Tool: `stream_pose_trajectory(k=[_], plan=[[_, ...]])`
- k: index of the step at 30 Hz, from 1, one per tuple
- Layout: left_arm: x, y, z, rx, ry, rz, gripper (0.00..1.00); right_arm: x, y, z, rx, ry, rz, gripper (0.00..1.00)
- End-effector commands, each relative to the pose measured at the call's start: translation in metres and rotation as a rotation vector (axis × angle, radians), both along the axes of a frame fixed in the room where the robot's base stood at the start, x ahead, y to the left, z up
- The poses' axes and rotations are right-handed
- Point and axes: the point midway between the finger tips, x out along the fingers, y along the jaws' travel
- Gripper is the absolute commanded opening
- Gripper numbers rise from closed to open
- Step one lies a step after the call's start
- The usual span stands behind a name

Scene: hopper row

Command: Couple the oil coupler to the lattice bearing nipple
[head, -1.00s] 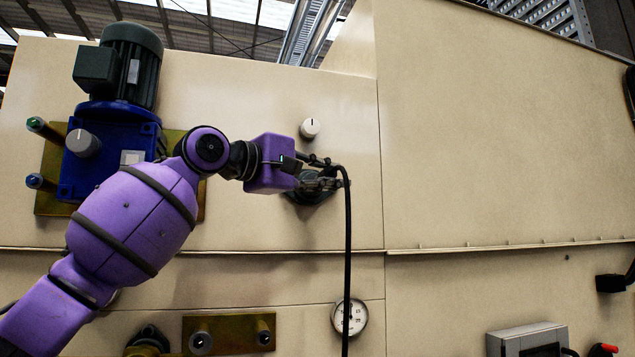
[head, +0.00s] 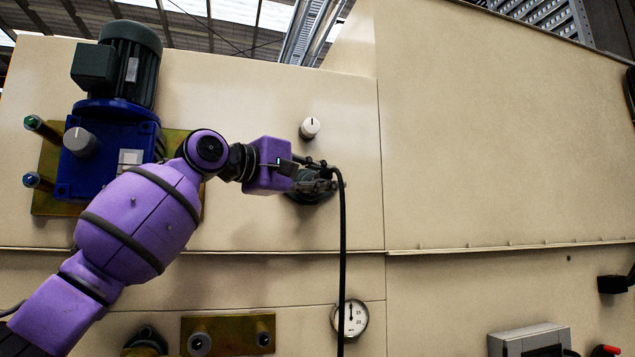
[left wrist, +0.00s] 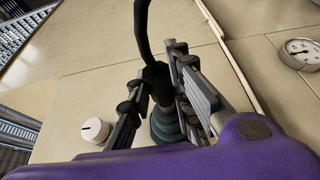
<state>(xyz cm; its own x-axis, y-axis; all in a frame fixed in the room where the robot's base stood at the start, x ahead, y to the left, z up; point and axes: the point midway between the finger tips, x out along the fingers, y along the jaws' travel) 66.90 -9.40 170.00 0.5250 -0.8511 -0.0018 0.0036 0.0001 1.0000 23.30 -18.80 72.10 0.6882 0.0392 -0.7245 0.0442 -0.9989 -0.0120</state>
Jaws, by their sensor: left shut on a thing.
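My left gripper (head: 318,181) is shut on the oil coupler, a black fitting with a black hose (head: 342,260) hanging from it. In the left wrist view the coupler (left wrist: 157,78) sits between the fingers. A dark green rounded bearing housing (head: 308,197) on the beige wall lies directly behind the gripper; it also shows beyond the coupler in the left wrist view (left wrist: 166,128). The coupler is in line with this housing and close to it. The fingers and coupler hide the nipple, so I cannot tell whether they touch. My right gripper is not in view.
A white knob (head: 310,128) sits just above the gripper. A blue gearbox with a dark motor (head: 130,65) is at the left. A gauge (head: 350,318) and a brass plate with two fittings (head: 230,336) are below.

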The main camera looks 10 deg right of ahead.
Motion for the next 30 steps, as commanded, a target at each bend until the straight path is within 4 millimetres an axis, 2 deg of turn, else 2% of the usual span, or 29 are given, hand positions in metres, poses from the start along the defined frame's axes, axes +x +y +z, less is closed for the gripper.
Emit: stream_pose_trajectory(k=[4,5,9,20,25,30], plan=[[0.000,0.000,0.001,0.000,-0.001,0.000,0.00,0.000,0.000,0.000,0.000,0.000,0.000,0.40],[0.000,0.000,0.001,0.000,-0.001,0.001,0.23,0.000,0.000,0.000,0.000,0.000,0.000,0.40],[0.000,0.000,0.001,0.000,-0.001,0.000,0.41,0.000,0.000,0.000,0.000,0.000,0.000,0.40],[-0.002,0.004,0.000,-0.001,-0.001,0.001,0.41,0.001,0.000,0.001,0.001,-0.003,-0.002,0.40],[-0.014,0.025,0.000,-0.001,-0.003,0.002,0.41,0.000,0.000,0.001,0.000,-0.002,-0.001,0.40],[-0.034,0.056,0.000,0.000,-0.004,0.003,0.41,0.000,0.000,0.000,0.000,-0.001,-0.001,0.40]])
